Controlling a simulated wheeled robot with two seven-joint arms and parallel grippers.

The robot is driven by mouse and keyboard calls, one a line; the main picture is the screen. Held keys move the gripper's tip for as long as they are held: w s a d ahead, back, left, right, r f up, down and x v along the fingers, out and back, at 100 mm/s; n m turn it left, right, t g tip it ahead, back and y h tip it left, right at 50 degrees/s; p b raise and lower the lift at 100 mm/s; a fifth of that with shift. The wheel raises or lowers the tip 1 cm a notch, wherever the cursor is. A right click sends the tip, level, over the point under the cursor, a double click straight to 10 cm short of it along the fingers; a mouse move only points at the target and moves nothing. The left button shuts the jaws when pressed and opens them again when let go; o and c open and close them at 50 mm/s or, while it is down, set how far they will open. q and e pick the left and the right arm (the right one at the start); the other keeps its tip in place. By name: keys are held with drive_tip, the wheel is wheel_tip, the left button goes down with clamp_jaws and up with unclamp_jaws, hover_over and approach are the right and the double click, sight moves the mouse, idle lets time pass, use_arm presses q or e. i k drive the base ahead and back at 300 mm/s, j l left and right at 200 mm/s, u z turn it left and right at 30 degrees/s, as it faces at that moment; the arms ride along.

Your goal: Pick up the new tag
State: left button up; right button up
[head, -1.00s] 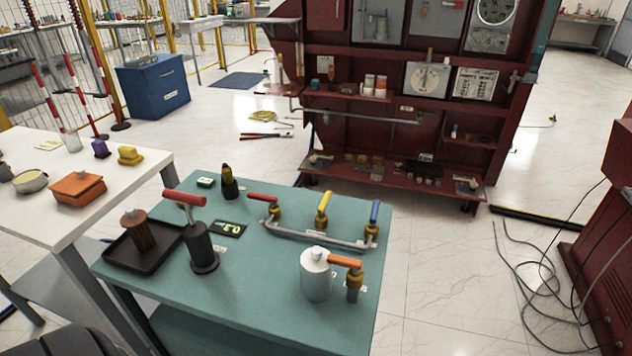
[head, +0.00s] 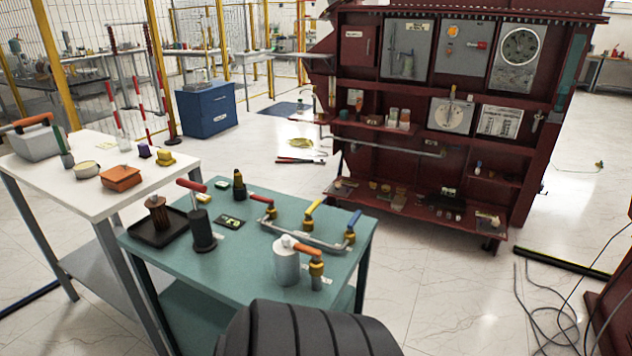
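No object is clearly readable as the new tag. A small flat black plate with yellow-green marks (head: 230,221) lies on the teal table (head: 185,258), between the black red-handled post and the pipe with valves; it may be a tag, but I cannot tell. Small white labels also lie on this table. Small orange (head: 452,31) and red (head: 475,44) items hang on the grey panels of the dark red cabinet (head: 350,95), too small to identify. Neither of my grippers shows.
The teal table also holds a black tray (head: 147,238), a silver cylinder (head: 287,266) and a valved pipe (head: 305,240). A white table (head: 60,190) stands at left. Black cables (head: 540,318) lie on the floor at right. Open floor lies between table and cabinet.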

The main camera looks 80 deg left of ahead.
sight(223, 184)
drive_tip(key=i+j+u, duration=0.45)
drive_tip(key=i+j, duration=0.2)
drive_tip(key=i+j+u, duration=0.45)
drive_tip(key=i+u, duration=0.45)
drive_tip(key=i, duration=0.2)
drive_tip(key=i+u, duration=0.45)
drive_tip(key=i, duration=0.15)
drive_tip(key=i+u, duration=0.75)
drive_tip(key=i+l+u, duration=0.25)
drive_tip(key=u, duration=0.15)
